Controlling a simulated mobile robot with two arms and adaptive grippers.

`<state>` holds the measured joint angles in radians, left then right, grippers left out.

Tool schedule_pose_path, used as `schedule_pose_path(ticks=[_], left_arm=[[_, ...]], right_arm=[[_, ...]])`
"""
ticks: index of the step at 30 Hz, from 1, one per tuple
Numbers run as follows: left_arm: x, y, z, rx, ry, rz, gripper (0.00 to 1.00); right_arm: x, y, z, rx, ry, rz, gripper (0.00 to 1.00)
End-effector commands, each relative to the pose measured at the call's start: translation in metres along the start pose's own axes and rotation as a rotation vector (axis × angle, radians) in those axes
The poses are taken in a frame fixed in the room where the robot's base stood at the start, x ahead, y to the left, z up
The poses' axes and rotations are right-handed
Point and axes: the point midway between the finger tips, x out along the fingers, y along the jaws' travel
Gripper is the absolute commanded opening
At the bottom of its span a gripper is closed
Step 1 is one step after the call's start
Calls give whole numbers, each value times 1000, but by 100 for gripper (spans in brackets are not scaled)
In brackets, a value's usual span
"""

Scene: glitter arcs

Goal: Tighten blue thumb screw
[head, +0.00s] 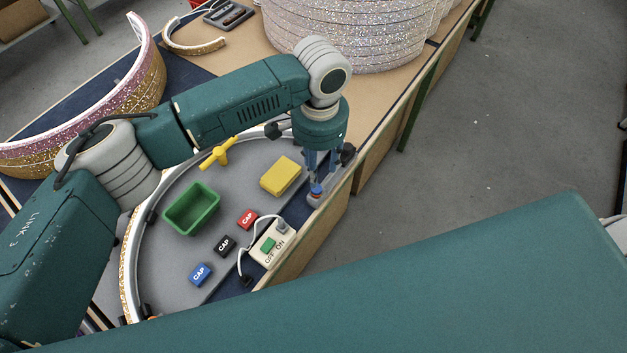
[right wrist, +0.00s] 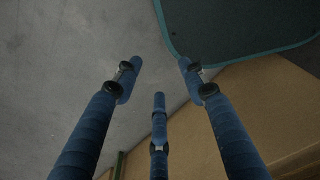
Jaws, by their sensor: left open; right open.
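The blue thumb screw (head: 316,189) sits on a small grey mount at the right edge of the grey work surface in the head view. My left gripper (head: 320,172) points down directly over it with its blue fingers spread. The fingers partly hide the screw, and I cannot tell whether they touch it. My right gripper (right wrist: 162,80) shows in the right wrist view with its blue fingers apart and nothing between them. It is away from the screw, which is not in that view.
A yellow block (head: 281,176), green bin (head: 192,209), yellow handle (head: 217,153), red cap (head: 247,220), black cap (head: 224,245), blue cap (head: 200,274) and switch box (head: 273,243) lie nearby. Glittery arcs (head: 150,85) stand behind. The floor (head: 520,120) at right is clear.

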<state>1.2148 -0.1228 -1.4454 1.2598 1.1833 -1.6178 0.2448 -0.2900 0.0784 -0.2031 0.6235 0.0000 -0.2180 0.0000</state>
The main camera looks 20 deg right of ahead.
Motion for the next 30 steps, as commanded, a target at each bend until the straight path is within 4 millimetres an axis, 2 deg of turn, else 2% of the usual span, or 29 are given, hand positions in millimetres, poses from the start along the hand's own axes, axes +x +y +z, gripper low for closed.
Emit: schedule_pose_path(ticks=[1,3,6,10,17,20,25,30], left_arm=[[9,0,1,-2,-4,1,40],[23,0,1,-4,-4,1,40],[42,0,1,-3,-4,0,40],[62,0,0,-3,-2,0,40],[81,0,0,-2,0,0,40],[82,-1,0,-1,1,0,40],[82,-1,0,-1,1,-1,40],[82,-1,0,-2,1,0,6]], right_arm=[[-6,4,15,-1,-21,4,42],[-10,8,29,-1,-42,9,42],[-14,11,39,-2,-56,12,42],[-17,9,31,0,-45,10,42],[-18,-4,-6,7,9,-4,42],[-17,-6,-8,7,11,-7,42],[-17,-5,1,5,-4,-5,42],[-18,-2,13,2,-21,-3,42]])
